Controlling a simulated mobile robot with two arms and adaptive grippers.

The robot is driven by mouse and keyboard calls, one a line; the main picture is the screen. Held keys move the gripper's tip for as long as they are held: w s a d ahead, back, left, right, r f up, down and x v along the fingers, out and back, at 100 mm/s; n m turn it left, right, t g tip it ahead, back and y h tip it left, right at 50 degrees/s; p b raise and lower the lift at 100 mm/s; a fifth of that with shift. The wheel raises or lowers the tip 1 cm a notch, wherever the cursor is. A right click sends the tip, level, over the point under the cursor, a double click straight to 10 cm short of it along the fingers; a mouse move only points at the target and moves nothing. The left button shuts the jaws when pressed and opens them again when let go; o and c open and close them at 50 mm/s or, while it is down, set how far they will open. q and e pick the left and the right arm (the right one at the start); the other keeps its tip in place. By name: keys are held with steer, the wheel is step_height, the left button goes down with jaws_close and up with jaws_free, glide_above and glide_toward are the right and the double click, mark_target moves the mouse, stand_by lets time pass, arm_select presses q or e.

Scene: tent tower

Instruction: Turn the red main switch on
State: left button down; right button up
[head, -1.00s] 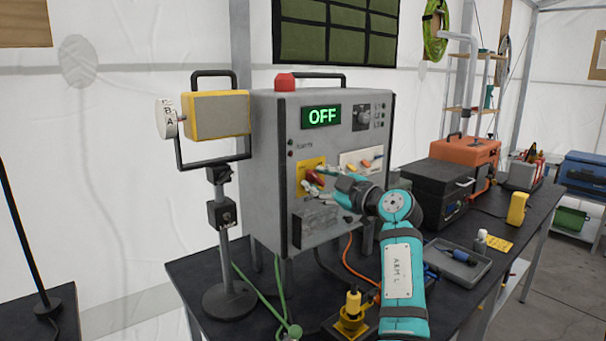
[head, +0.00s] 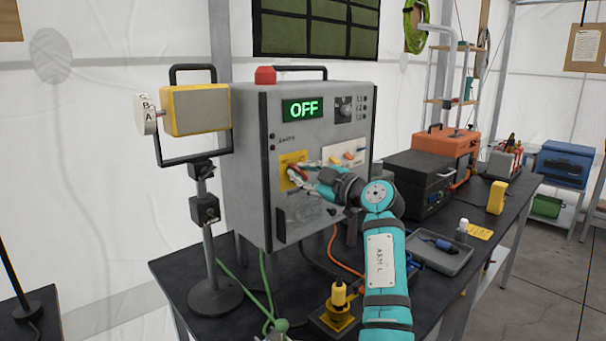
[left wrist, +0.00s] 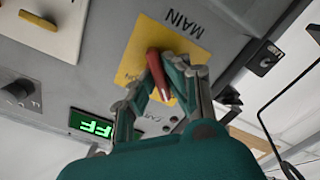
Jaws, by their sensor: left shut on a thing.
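The red main switch handle (head: 299,170) sits on a yellow plate (head: 285,161) on the front of the grey box (head: 247,190). The box's green display (head: 303,108) reads OFF. My left gripper (head: 297,179) is at the handle, its fingers on both sides of it. In the left wrist view the red handle (left wrist: 154,62) stands between the fingertips of my left gripper (left wrist: 162,80), in front of the yellow plate (left wrist: 134,58) marked MAIN. The fingers hide part of the handle. My right gripper is out of view.
A white plate with orange switches (head: 345,154) lies just right of the yellow plate. A black case (head: 413,178), a grey tray (head: 440,258) and a yellow plug (head: 339,293) are on the dark table.

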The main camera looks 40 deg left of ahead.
arm_select(q)
steer(key=shift+m, duration=0.3)
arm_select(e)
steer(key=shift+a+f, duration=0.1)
arm_select(q)
steer(key=m, duration=0.2)
steer(key=shift+m+b, duration=0.35)
steer(key=shift+m, duration=0.05)
steer(key=m, duration=0.2)
steer(key=shift+r+m, duration=0.15)
steer(key=shift+m, duration=0.25)
steer(key=m, duration=0.2)
steer(key=shift+m+p, duration=0.3)
steer(key=shift+p, duration=0.1)
steer(key=m+p, duration=0.1)
steer(key=m, duration=0.3)
steer(key=shift+r+p, duration=0.15)
steer(key=shift+p, duration=0.2)
steer(key=shift+w+m+p, duration=0.1)
steer(key=shift+m+p, duration=1.1)
steer(key=shift+m, duration=1.3)
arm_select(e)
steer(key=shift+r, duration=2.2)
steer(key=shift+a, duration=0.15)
